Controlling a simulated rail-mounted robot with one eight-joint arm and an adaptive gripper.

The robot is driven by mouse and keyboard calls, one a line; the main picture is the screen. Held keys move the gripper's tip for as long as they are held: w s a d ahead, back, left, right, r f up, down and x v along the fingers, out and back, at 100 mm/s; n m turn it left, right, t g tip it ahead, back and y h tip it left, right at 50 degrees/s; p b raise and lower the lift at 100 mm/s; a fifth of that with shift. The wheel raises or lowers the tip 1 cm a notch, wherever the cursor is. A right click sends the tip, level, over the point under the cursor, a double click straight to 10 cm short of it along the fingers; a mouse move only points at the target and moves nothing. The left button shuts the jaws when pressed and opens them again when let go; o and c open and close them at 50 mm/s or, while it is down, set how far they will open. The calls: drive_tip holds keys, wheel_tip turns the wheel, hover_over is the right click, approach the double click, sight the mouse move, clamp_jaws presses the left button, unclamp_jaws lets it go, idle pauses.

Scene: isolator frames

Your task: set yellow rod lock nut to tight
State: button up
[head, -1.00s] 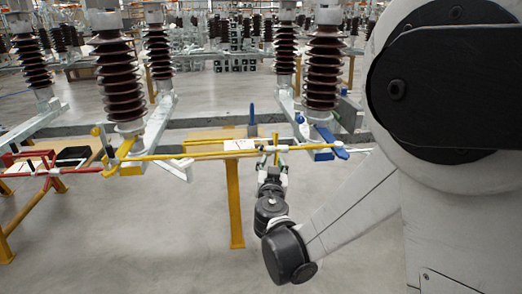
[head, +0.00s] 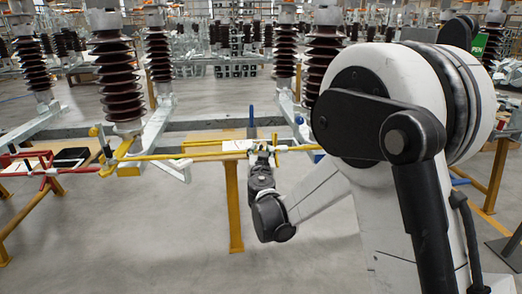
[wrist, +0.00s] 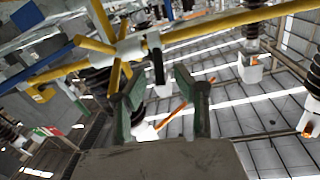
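The yellow rod (head: 185,155) runs across the head view in front of the insulators. In the wrist view the rod (wrist: 215,25) crosses the upper part at a slant. A pale sleeve (wrist: 132,46) sits on it beside crossed yellow bars, with a dark lever-like piece (wrist: 157,66) hanging from its right end. I cannot tell which part is the lock nut, or whether it is tight. My gripper (head: 263,150) is by the rod in the head view. In the wrist view my gripper (wrist: 160,78) has two green fingers apart, below the sleeve, with the dark piece near the gap.
Brown insulators (head: 110,75) stand behind the rod. A red rod frame (head: 30,158) is at the left. A wooden table (head: 205,140) with a yellow leg stands behind my gripper. My own arm hides much of the right side. The floor at front left is clear.

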drive_tip(key=shift+w, duration=1.1)
clamp_jaws()
